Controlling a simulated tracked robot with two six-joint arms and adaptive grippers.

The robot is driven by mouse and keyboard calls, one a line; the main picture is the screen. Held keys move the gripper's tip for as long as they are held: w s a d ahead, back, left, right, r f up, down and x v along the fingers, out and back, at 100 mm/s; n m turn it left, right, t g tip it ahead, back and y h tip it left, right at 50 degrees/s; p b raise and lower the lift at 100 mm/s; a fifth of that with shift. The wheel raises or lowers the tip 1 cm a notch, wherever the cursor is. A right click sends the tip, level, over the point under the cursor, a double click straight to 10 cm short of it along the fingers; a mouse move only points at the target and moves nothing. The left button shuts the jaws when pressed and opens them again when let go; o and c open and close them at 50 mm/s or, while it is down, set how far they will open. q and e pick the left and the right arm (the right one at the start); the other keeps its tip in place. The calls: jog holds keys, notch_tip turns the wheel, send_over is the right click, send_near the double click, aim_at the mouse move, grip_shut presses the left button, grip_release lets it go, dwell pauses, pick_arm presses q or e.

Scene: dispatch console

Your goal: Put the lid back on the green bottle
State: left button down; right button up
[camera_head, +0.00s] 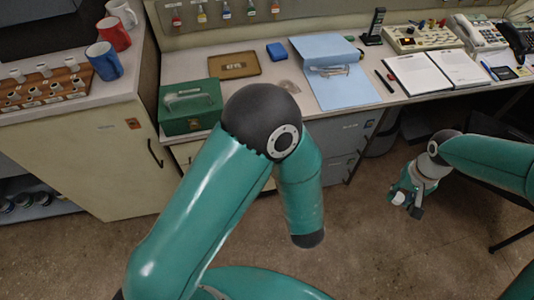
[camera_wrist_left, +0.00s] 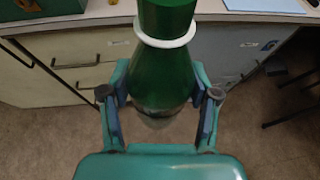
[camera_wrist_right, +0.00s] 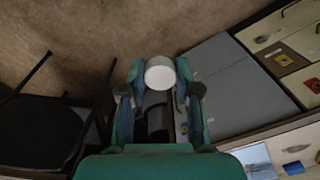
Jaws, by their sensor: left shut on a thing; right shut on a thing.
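The green bottle (camera_wrist_left: 165,75) fills the middle of the left wrist view, with a white ring around its neck and its top cut off by the picture edge. My left gripper (camera_wrist_left: 160,95) is shut around its body. In the head view my left arm hides both this gripper and the bottle. My right gripper (camera_head: 406,196) is low at the right, over the floor. It is shut on a round white lid (camera_head: 398,198), which also shows between the fingertips in the right wrist view (camera_wrist_right: 160,73). The lid and the bottle are well apart.
The desk (camera_head: 282,86) runs along the back with a green cash box (camera_head: 190,107), a blue folder (camera_head: 345,85), an open notebook (camera_head: 432,72) and phones. A side cabinet (camera_head: 88,150) bears mugs. Open floor (camera_head: 365,240) lies between my arms. A dark chair (camera_wrist_right: 35,125) is near my right gripper.

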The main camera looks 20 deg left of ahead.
pick_arm(q)
jog(key=d+m+t+h, duration=0.1)
jog(key=d+m+h, duration=0.2)
jog(key=d, duration=0.3)
jog(key=shift+w+f, duration=0.4)
pick_arm(e)
jog(key=shift+s+d, duration=0.1)
jog(key=shift+s, duration=0.2)
notch_tip(320, 180, up, 3)
jog(key=m, duration=0.3)
jog(key=shift+w, duration=0.1)
jog(key=a+r+n, duration=0.1)
jog(key=a+r, duration=0.6)
jog(key=a, duration=0.5)
jog(key=a+r+n, duration=0.1)
jog(key=a+r, duration=0.7)
jog(key=a, duration=0.4)
jog(key=shift+s+a, duration=0.25)
jog(key=shift+s, duration=0.2)
jog(key=shift+f, duration=0.1)
